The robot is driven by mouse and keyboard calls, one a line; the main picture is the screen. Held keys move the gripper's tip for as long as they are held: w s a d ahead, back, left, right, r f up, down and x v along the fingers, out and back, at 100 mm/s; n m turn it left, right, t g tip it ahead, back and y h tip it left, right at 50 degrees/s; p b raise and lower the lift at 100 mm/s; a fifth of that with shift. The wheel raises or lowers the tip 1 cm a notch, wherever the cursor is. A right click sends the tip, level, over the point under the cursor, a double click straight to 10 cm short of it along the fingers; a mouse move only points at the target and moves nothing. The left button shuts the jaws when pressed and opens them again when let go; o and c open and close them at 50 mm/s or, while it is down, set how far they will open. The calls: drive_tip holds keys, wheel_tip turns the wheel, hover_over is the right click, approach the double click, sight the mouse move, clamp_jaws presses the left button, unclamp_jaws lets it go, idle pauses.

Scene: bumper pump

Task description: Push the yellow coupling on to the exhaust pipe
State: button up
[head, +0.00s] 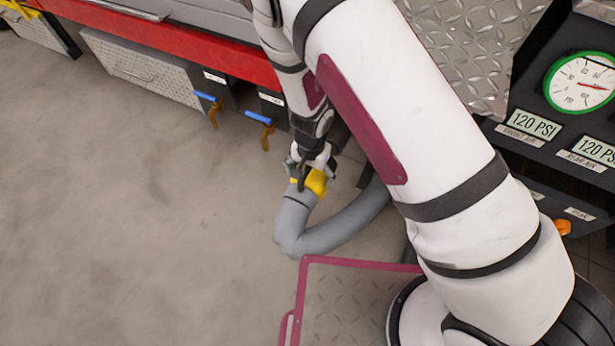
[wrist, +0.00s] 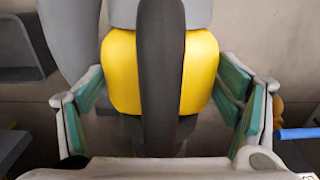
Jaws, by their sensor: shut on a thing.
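The yellow coupling (head: 317,182) is on the end of a thick grey hose (head: 345,228), under my arm in the head view. In the wrist view the yellow coupling (wrist: 121,70) fills the middle, with a dark bar crossing in front of it. My gripper (head: 310,168) is shut on the coupling; in the wrist view the green pads of my gripper (wrist: 162,95) flank its two sides. I cannot make out the exhaust pipe; the coupling's far side and the space below my wrist are hidden.
Two blue-handled valves (head: 259,118) stick out from the red-edged vehicle side (head: 170,35). A blue handle (wrist: 300,133) is close right of my fingers in the wrist view. A gauge panel (head: 582,85) stands at right. Open concrete floor (head: 120,200) lies at left.

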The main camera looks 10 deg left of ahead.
drive_tip(key=shift+w+d+p, duration=0.25)
drive_tip(key=shift+w+d, duration=0.05)
drive_tip(key=shift+w, duration=0.55)
drive_tip(key=shift+w+d+p, duration=0.2)
drive_tip(key=shift+w+d, duration=0.1)
drive_tip(key=shift+w, duration=0.55)
drive_tip(key=shift+w+d, duration=0.3)
drive_tip(key=shift+w, duration=0.45)
idle(1.3)
drive_tip(key=o, duration=1.8)
drive_tip(key=shift+o, duration=0.2)
drive_tip(key=shift+r, duration=0.1)
wheel_tip(320, 180, up, 12)
drive_tip(key=shift+s, duration=0.15)
